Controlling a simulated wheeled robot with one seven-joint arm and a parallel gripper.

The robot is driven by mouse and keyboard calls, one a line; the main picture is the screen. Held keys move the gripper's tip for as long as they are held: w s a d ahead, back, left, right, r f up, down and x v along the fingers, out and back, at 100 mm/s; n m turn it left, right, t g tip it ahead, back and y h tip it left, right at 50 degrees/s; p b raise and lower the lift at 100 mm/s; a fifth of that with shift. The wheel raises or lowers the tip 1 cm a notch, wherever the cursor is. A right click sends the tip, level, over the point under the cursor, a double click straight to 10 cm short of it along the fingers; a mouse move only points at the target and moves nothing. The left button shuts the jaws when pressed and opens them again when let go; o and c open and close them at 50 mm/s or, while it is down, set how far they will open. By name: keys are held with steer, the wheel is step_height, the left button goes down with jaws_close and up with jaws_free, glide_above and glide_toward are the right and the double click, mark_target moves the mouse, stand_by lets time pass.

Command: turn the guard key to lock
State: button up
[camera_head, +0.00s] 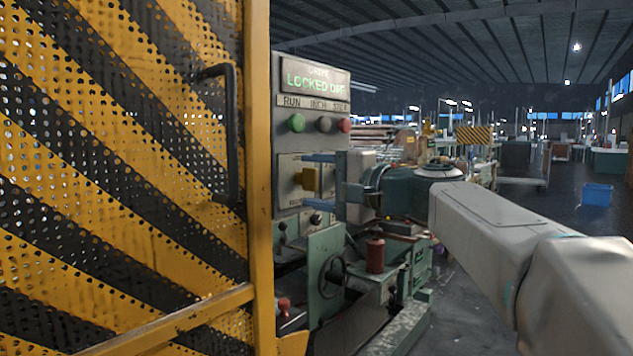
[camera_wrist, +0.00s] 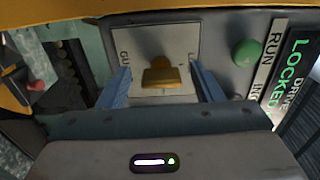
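The yellow guard key (camera_head: 309,180) sits in a pale plate (camera_head: 288,167) on the grey control panel. In the wrist view the key (camera_wrist: 165,76) is in front of its plate (camera_wrist: 140,50), whose lettering is partly hidden; "GU" and "L" show. My gripper (camera_head: 305,181) faces the panel with its blue fingers spread, one above and one below the key in the head view. In the wrist view my gripper (camera_wrist: 160,71) is open with one finger on each side of the key. A gap shows on both sides, so the fingers are apart from it.
The display (camera_head: 315,84) reads "LOCKED OFF". A green button (camera_head: 296,122) is above the plate, with grey and red buttons beside it. A yellow-black perforated guard door (camera_head: 130,150) with a dark handle (camera_head: 233,135) stands close on the left. Machinery with a handwheel (camera_head: 333,274) is below.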

steer(key=p+v, duration=0.2)
steer(key=v, duration=1.2)
steer(key=shift+a+p, duration=0.1)
steer(key=shift+p, duration=0.2)
steer(key=s+a+f+n+g+h+p, duration=0.1)
steer(key=s+f+n+g+h+p, duration=0.45)
steer(key=p, duration=1.55)
steer(key=s+d+r+n+g+h+p, duration=0.1)
steer(key=s+d+r+g+h+p, duration=0.1)
steer(key=s+d+h+p, duration=0.4)
steer(key=shift+s+r+n+g+h+p, duration=0.3)
steer(key=shift+s+h+p, duration=1.05)
steer(key=shift+s+p, duration=1.85)
